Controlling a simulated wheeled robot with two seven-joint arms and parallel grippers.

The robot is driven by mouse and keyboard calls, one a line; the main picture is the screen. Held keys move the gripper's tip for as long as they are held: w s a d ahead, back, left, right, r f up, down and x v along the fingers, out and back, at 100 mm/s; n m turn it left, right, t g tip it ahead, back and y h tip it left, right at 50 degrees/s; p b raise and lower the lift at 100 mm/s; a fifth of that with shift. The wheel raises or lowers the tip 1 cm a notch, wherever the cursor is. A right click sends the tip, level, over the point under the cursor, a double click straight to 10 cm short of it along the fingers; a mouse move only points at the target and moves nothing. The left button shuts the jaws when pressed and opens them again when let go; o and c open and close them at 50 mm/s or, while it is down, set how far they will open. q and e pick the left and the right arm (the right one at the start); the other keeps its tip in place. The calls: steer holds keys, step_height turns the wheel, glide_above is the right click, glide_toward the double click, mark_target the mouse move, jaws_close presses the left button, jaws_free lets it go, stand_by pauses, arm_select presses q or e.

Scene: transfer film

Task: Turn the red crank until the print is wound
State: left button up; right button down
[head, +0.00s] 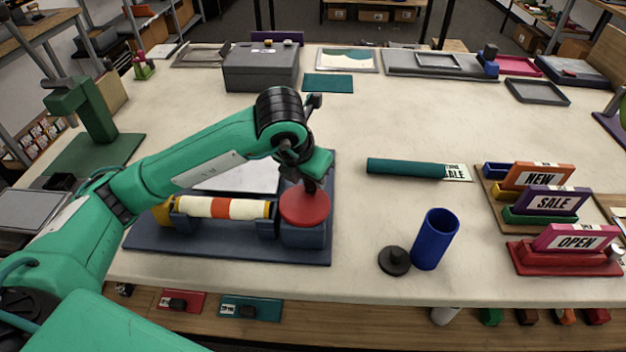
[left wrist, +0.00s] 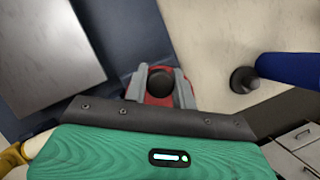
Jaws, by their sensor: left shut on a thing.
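The red crank (head: 304,206) is a round red disc on the right end of a dark blue winding machine (head: 228,250). A roller (head: 222,208) with white, red and yellow bands lies across the machine, left of the crank. My left gripper (head: 311,187) is above the crank with its fingers pointing down. In the left wrist view, its two grey fingers (left wrist: 162,88) stand on either side of a dark round knob (left wrist: 160,84) on the red disc, shut on it. The fingers hide part of the disc. My right gripper is not in view.
A blue tube (head: 435,240) stands right of the machine, with a black round cap (head: 393,261) beside it. A teal roll (head: 405,168) lies behind them. Stamped sign blocks (head: 553,202) stand at the right. A grey box (head: 261,68) is at the back. The table's middle is clear.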

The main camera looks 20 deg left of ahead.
mark_target(296, 206)
arm_select(q)
steer(key=shift+a, duration=0.1)
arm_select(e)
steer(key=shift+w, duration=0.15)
arm_select(q)
steer(key=o, duration=1)
steer(key=b+v, duration=0.1)
steer(key=v, duration=1.2)
steer(key=shift+s+r, duration=0.2)
steer(key=shift+r, duration=0.15)
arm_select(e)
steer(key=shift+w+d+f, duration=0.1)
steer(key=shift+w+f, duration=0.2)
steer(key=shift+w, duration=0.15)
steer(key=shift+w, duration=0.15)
